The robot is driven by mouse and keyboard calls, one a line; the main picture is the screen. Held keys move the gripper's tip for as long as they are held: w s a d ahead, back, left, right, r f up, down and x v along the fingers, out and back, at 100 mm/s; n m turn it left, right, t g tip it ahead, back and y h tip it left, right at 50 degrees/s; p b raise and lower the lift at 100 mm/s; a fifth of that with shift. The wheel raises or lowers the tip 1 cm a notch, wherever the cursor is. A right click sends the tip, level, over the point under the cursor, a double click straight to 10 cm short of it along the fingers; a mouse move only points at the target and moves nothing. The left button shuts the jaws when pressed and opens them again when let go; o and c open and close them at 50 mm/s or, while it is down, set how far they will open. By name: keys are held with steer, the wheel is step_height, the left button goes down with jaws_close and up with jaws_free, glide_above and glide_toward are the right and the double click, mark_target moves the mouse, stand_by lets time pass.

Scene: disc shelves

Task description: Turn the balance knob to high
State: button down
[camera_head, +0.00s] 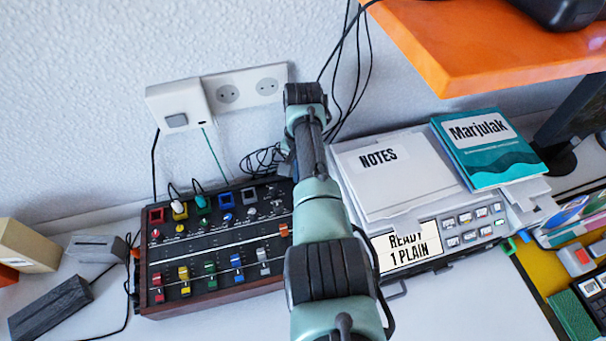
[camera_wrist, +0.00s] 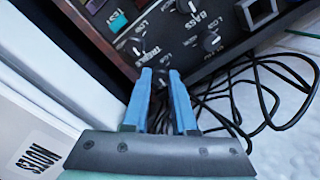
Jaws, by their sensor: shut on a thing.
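A mixer (camera_head: 215,245) with a dark panel and wooden sides stands on the white desk, left of my arm. In the wrist view its panel (camera_wrist: 110,40) shows several black knobs with white pointer lines and labels such as TREBLE and BASS. My gripper (camera_wrist: 161,73) has its blue fingers shut on a small dark knob (camera_wrist: 161,71) near the panel's edge. That knob's label and pointer setting are mostly hidden, so I cannot read them. In the head view my own arm hides the gripper and the right end of the mixer.
A white printer-like machine (camera_head: 455,240) with a NOTES pad (camera_head: 385,172) and teal Marjulak book (camera_head: 485,145) is right of my arm. Black cables (camera_wrist: 245,95) lie beside the panel. An orange shelf (camera_head: 480,60) overhangs at upper right. A wall socket (camera_head: 247,90) is behind.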

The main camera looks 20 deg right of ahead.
steer(key=c, duration=0.7)
jaws_free()
steer(key=shift+r, duration=0.1)
steer(key=shift+w, duration=0.1)
